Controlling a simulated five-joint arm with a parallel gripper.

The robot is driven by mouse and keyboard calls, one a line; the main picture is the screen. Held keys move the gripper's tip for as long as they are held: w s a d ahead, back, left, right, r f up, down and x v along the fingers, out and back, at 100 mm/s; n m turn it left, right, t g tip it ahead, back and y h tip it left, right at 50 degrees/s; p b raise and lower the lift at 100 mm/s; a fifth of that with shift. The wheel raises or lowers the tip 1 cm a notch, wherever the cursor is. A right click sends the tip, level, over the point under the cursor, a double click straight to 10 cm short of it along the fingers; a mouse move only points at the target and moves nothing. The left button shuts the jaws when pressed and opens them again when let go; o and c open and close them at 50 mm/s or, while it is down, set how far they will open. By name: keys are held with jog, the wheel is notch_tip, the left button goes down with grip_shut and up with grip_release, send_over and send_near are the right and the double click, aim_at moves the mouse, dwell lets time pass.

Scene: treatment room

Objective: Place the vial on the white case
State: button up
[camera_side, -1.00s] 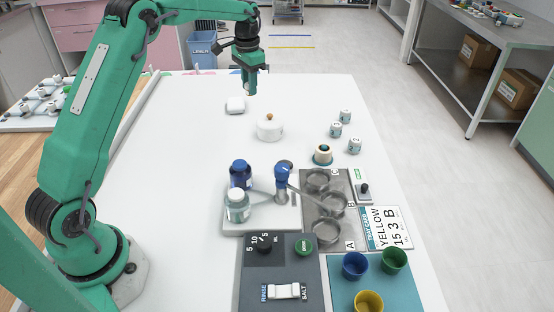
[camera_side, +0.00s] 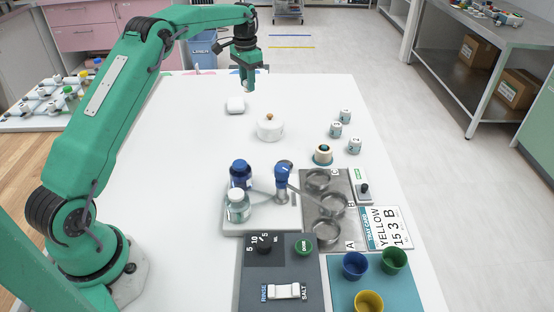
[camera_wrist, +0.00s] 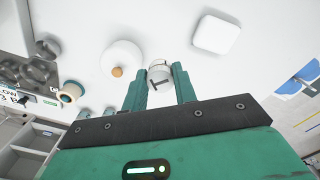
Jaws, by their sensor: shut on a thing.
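My gripper (camera_side: 249,84) hangs above the far part of the white table, fingers pointing down. In the wrist view its two green fingers (camera_wrist: 160,88) are shut on a small white vial (camera_wrist: 160,73) with a dark mark on it. The white case (camera_side: 235,105) is a small rounded white block lying flat on the table. In the side view it is just below and left of my gripper; in the wrist view the white case (camera_wrist: 215,35) is to the right of the vial, apart from it. The vial is hard to make out in the side view.
A round white pot (camera_side: 270,128) with an orange knob stands close by, nearer the side camera. Several small labelled vials (camera_side: 336,130) stand to the right. Blue and clear bottles (camera_side: 238,205), metal dishes and cups fill the near part. The table left of the case is clear.

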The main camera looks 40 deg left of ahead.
send_over(234, 106)
notch_tip(234, 106, down, 5)
jog(key=shift+f, duration=0.2)
jog(key=shift+f, duration=2)
jog(key=shift+f, duration=0.15)
jog(key=o, duration=0.9)
jog(key=shift+o, duration=0.2)
notch_tip(234, 106, up, 8)
jog(key=shift+f, duration=0.1)
